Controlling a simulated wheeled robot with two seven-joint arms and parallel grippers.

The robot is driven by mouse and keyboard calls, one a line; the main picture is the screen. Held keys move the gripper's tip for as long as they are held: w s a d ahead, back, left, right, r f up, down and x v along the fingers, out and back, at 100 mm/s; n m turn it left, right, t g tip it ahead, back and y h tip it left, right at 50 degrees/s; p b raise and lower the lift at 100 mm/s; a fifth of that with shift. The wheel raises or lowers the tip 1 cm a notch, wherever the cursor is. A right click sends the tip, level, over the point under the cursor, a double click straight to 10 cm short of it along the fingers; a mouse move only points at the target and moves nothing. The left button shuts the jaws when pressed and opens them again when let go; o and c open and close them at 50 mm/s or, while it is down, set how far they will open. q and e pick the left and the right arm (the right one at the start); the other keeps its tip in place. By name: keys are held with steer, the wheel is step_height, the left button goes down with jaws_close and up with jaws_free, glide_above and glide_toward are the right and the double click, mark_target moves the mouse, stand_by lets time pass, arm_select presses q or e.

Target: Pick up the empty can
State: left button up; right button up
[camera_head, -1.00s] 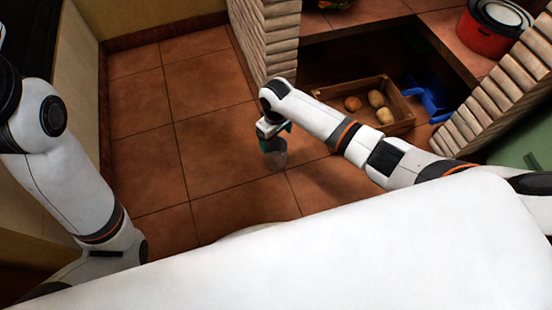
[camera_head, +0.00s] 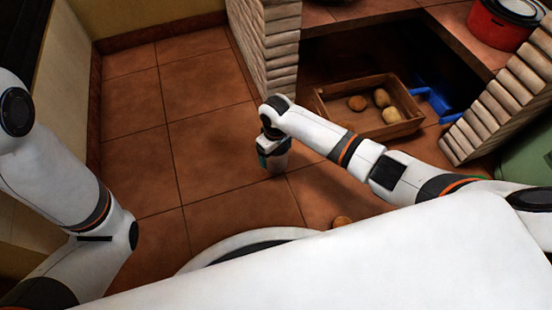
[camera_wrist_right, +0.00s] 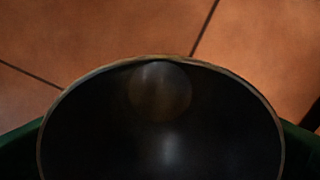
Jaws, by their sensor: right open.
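The empty can (camera_wrist_right: 160,105) fills the lower part of the right wrist view. I look into its dark, open top, with a thin pale rim. In the head view the can (camera_head: 279,161) is a small grey shape on the tiled floor, mostly covered by my gripper. My right gripper (camera_head: 271,159) is open and low over the can. In the right wrist view its green fingers show at both sides of the rim; whether they touch it I cannot tell. My left arm is at the left of the head view, its gripper out of view.
A wooden crate (camera_head: 412,124) with several potato-like items stands right of the gripper, below the counter. A brick pillar (camera_head: 281,45) stands behind the gripper. Floor tiles to the left are clear.

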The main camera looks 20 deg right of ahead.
steer(key=c, duration=1.1)
